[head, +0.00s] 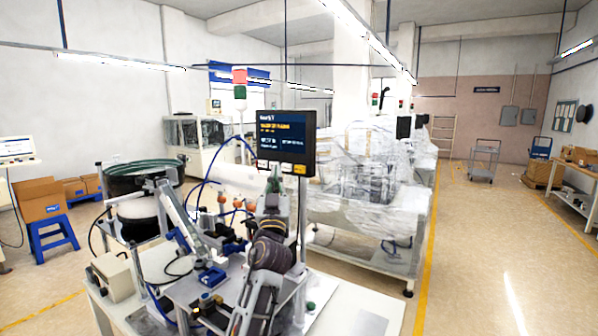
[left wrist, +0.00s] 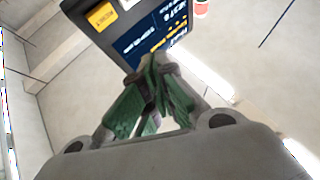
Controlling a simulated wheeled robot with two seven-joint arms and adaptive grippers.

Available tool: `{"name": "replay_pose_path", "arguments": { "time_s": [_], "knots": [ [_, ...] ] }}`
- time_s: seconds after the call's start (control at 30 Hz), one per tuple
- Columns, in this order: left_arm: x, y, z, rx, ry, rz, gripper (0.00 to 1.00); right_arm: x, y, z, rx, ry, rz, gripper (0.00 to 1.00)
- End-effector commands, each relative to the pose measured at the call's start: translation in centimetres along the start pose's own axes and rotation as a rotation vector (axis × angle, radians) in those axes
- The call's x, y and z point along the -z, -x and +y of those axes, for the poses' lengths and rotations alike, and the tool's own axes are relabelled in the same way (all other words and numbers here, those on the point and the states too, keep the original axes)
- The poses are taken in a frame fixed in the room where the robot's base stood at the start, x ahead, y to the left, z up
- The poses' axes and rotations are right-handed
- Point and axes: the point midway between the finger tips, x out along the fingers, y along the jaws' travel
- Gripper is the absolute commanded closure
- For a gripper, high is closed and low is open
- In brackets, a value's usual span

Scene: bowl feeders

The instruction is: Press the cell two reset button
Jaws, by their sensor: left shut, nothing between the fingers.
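A dark monitor panel (head: 286,137) with lit text stands on a thin post in the head view. A yellow button (head: 300,169) sits at its lower right edge, with pale buttons beside it. In the left wrist view the yellow button (left wrist: 102,17), its lettering upside down, is on the panel's edge near a white one. My left gripper (head: 274,176) is shut and empty, its green fingers pointing up just below the panel, left of the yellow button. In the left wrist view its fingertips (left wrist: 152,62) overlap the screen's edge; I cannot tell whether they touch it. My right gripper is not in view.
A green-rimmed bowl feeder (head: 142,168) and a cluttered white workbench (head: 120,305) stand at the left and front. A plastic-wrapped machine (head: 365,190) is behind the panel to the right.

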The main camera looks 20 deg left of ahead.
Motion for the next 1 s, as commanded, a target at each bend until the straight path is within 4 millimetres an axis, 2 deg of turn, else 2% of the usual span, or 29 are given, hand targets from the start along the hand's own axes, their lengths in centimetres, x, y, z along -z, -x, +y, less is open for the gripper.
{"name": "replay_pose_path", "arguments": {
  "time_s": [0.23, 0.77, 0.87, 1.0],
  "knots": [
    [-0.7, -0.9, 0.7, 0.000, 0.001, 0.000, 1.00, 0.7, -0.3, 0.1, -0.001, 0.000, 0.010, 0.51],
    [-3.1, -4.1, 3.1, -0.001, 0.000, 0.000, 1.00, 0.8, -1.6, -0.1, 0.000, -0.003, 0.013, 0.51],
    [-3.5, -4.4, 3.3, 0.000, 0.001, 0.000, 1.00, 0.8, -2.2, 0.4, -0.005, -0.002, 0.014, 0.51],
    [-3.9, -4.9, 3.7, 0.000, 0.000, 0.000, 1.00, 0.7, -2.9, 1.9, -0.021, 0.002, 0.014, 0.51]
  ]
}}
